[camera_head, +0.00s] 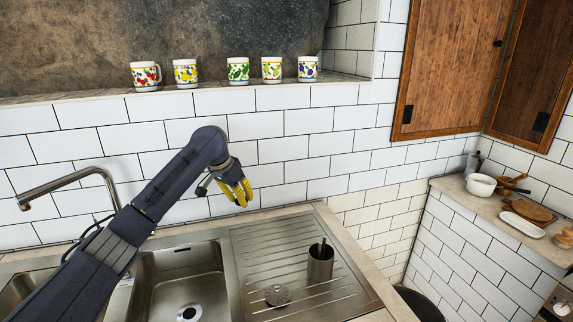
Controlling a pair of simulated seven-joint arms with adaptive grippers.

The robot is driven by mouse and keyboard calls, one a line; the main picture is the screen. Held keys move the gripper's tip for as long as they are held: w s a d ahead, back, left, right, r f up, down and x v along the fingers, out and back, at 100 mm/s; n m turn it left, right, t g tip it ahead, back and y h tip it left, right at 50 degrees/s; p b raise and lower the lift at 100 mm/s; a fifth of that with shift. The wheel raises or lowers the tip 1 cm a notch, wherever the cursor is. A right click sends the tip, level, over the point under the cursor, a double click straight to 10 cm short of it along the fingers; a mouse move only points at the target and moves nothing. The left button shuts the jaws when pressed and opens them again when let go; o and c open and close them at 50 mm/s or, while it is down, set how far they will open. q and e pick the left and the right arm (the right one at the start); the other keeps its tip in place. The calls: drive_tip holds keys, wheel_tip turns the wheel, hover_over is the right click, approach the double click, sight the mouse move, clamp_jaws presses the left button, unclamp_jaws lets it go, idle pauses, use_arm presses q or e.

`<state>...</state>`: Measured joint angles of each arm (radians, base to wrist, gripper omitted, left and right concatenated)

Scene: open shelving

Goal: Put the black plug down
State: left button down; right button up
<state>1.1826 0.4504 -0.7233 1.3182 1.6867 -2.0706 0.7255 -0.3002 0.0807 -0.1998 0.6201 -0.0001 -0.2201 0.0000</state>
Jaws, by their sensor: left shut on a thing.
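My left gripper (240,192), with yellow fingers, hangs above the back edge of the steel sink unit, in front of the white tiled wall. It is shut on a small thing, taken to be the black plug. The fingers hide it almost wholly, so its shape and colour cannot be made out. The gripper is apart from the ribbed drainboard (300,249) below it. My right gripper is not in view.
A steel cup (320,266) with a utensil and a small round metal piece (277,294) stand on the drainboard. The tap (62,183) is at left, near the sink basins (181,268). Patterned mugs (238,69) line the ledge. A side counter (481,208) holds a white pot.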

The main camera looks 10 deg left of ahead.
use_arm(q)
drive_tip(key=shift+s+d+r+n, duration=0.1)
drive_tip(key=shift+d+r+n, duration=0.15)
drive_tip(key=shift+n, duration=0.25)
drive_tip(key=s+d+f+n+y, duration=0.1)
drive_tip(key=s+d+f+n, duration=0.15)
drive_tip(key=s, duration=0.85)
drive_tip(key=s+d+f+n+y, duration=0.1)
drive_tip(key=s+f+n, duration=0.25)
drive_tip(key=s, duration=0.85)
drive_tip(key=n+g+y, duration=0.2)
drive_tip(key=n+y, duration=0.1)
drive_tip(key=n, duration=0.7)
hover_over(189, 314)
wheel_tip(189, 314, down, 11)
drive_tip(key=f, duration=1.9)
drive_tip(key=shift+s+d+f, duration=0.25)
drive_tip(key=shift+s+d, duration=0.05)
drive_tip(key=shift+d, duration=0.1)
